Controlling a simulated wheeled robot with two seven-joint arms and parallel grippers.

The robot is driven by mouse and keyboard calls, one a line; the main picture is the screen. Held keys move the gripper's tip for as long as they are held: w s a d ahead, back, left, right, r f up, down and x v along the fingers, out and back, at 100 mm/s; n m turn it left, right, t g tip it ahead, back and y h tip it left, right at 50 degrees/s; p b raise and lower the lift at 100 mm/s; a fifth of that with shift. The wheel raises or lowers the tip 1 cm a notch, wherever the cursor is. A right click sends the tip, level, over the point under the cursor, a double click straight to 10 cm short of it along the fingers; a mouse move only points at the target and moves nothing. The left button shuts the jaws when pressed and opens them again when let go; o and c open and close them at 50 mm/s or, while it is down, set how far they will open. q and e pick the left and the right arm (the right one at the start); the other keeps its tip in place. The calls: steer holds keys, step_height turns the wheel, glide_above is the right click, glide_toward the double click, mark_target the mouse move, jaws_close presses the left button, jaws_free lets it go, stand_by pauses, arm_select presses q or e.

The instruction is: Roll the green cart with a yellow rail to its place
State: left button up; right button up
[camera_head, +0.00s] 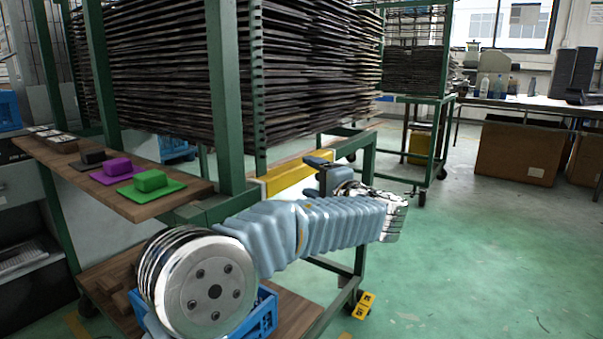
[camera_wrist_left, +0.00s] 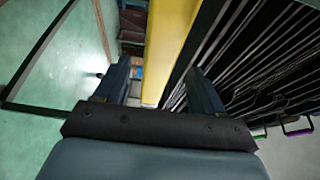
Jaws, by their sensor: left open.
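The green cart (camera_head: 228,100) stands close in front of me, loaded with a tall stack of dark tray panels (camera_head: 180,60). Its yellow rail (camera_head: 292,180) runs along the side, partly hidden behind my left gripper and arm. My left gripper (camera_head: 322,167) is open at the rail. In the left wrist view the yellow rail (camera_wrist_left: 166,45) shows between the two spread fingers of the left gripper (camera_wrist_left: 160,85). I cannot tell whether either finger touches it. My right gripper is not in view.
A wooden shelf (camera_head: 60,165) on the cart's left holds green and purple blocks on plates. A blue crate (camera_head: 262,315) sits on the lower deck. Another green cart (camera_head: 437,135) stands behind. Green floor (camera_head: 480,260) at right is free. A yellow marker (camera_head: 363,305) is near a wheel.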

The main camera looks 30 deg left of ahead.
mark_target(303, 173)
arm_select(q)
steer(key=shift+x, duration=2.35)
steer(key=shift+c, duration=0.4)
jaws_close()
